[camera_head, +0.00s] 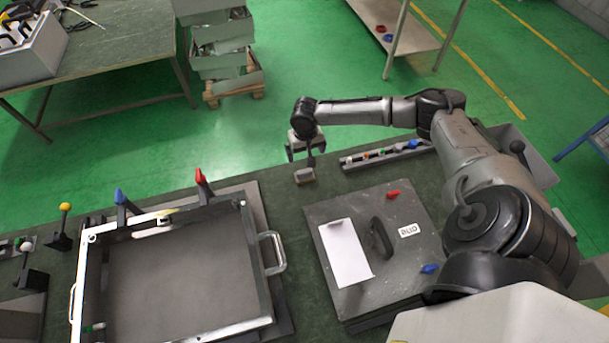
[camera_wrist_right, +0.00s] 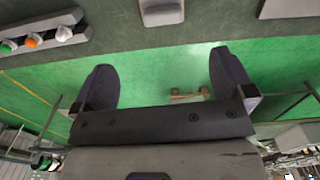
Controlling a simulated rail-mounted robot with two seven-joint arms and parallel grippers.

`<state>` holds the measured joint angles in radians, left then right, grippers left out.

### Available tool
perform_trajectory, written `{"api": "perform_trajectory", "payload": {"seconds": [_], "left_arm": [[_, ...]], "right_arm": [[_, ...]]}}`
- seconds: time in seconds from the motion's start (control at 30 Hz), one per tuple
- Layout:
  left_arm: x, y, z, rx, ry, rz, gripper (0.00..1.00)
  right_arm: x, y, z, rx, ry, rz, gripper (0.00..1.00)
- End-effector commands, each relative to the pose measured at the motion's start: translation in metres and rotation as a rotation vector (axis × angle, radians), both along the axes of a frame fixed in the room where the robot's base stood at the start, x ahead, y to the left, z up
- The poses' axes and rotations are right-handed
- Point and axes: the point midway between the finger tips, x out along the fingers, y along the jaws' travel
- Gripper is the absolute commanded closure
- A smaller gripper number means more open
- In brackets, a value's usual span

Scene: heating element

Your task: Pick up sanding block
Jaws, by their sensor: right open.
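The sanding block (camera_head: 306,175) is a small grey block with a tan side. It lies near the far edge of the dark green workbench, between the framed tray and the grey plate. In the right wrist view the block (camera_wrist_right: 162,12) shows at the top edge, partly cut off, beyond the fingertips. My right gripper (camera_head: 301,157) is just above and behind the block in the head view. In the right wrist view its two dark fingers (camera_wrist_right: 165,78) are spread wide with nothing between them. My left gripper is not in view.
A metal-framed tray (camera_head: 262,306) with handles lies at left, with blue and red clamps behind it. A grey plate (camera_head: 406,262) with a black handle and white sheet (camera_head: 344,252) is at right. A narrow rack (camera_head: 386,155) of coloured pieces lies right of the block.

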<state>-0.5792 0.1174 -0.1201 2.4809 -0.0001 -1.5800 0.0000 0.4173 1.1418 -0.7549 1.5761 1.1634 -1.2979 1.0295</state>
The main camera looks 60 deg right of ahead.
Motion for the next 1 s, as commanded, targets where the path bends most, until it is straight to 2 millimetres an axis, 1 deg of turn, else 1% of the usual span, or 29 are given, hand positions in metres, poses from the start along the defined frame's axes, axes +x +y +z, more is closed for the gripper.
{"api": "perform_trajectory", "payload": {"seconds": [0.07,0.17,0.4,0.5,0.63,0.87,1.0], "left_arm": [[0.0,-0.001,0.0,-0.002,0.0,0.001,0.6],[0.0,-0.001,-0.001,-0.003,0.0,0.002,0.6],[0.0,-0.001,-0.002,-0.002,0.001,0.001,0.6],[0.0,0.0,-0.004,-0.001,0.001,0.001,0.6],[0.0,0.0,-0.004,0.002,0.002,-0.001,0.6],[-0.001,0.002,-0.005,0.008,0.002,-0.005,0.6],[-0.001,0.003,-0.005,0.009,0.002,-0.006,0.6]], "right_arm": [[0.0,0.001,-0.003,0.001,-0.001,-0.034,0.0],[0.0,0.001,-0.014,0.003,-0.001,-0.054,0.0],[0.001,0.002,-0.055,0.002,-0.002,-0.054,0.0],[0.001,0.002,-0.069,0.003,-0.003,-0.054,0.0],[0.001,0.001,-0.081,0.001,-0.002,-0.052,0.0],[0.001,0.001,-0.091,0.001,-0.003,-0.052,0.0],[0.002,0.002,-0.109,0.001,-0.001,-0.051,0.0]]}}
